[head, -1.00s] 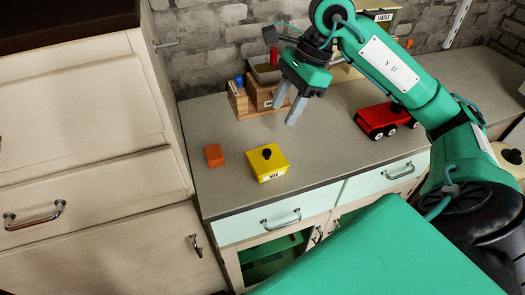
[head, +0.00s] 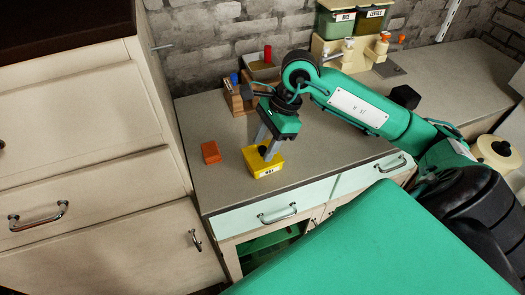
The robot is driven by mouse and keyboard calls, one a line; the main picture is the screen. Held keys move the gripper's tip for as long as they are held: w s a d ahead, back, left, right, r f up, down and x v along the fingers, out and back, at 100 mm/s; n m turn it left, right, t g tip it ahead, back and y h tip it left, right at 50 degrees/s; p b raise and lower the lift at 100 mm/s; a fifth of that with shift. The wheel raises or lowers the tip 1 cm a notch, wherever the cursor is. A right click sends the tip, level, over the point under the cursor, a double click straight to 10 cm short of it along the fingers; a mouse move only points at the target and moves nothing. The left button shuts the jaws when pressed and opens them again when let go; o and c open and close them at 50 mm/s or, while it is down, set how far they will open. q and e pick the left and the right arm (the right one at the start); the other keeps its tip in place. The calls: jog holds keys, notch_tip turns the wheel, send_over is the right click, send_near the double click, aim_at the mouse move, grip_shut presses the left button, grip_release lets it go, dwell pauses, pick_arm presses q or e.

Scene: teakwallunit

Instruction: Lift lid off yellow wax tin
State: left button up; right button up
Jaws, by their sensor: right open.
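The yellow wax tin (head: 266,170) stands on the grey counter near its front edge, with a label on its front. Its lid (head: 252,157) is on, and the lid's black knob (head: 262,150) is partly hidden by my gripper. My right gripper (head: 266,154) points down at the knob from above, with its grey fingers open on either side of it or very close to it. I cannot tell whether the fingers touch the knob. My left gripper is not in view.
An orange block (head: 210,152) lies left of the tin. A wooden holder (head: 237,97) stands at the back, near labelled containers (head: 340,20) and a cream device (head: 350,48). Tall drawers (head: 85,130) border the counter's left side.

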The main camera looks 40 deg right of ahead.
jog(key=shift+f, duration=0.1)
jog(key=shift+c, duration=0.3)
grip_shut()
